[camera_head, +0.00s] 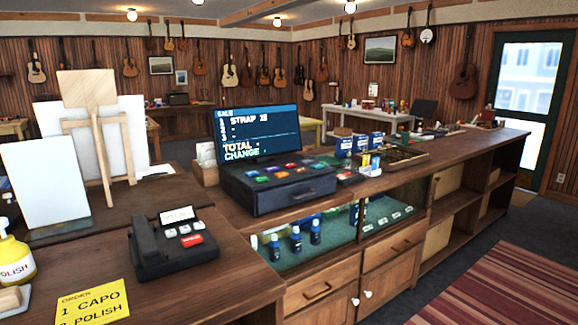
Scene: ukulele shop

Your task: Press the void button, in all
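A dark cash register (292,196) stands on the wooden counter in the middle of the view. Its keys (280,174) are in several colours, including green, orange, red and blue. Their labels are too small to read, so I cannot tell which key is void. The register's screen (258,132) is lit and shows SALE, a STRAP line, TOTAL and CHANGE. Its drawer looks shut. A black card terminal (172,248) with a paper slip, pale keys and one red key lies nearer, on the left counter. Neither of my grippers is in view.
A yellow order note (95,302) and a yellow polish bottle (15,258) are at the near left. A wooden stand (103,155) and white boards rise behind. Small blue boxes (360,144) stand right of the register. A glass case with blue bottles is below. The front counter has bare wood.

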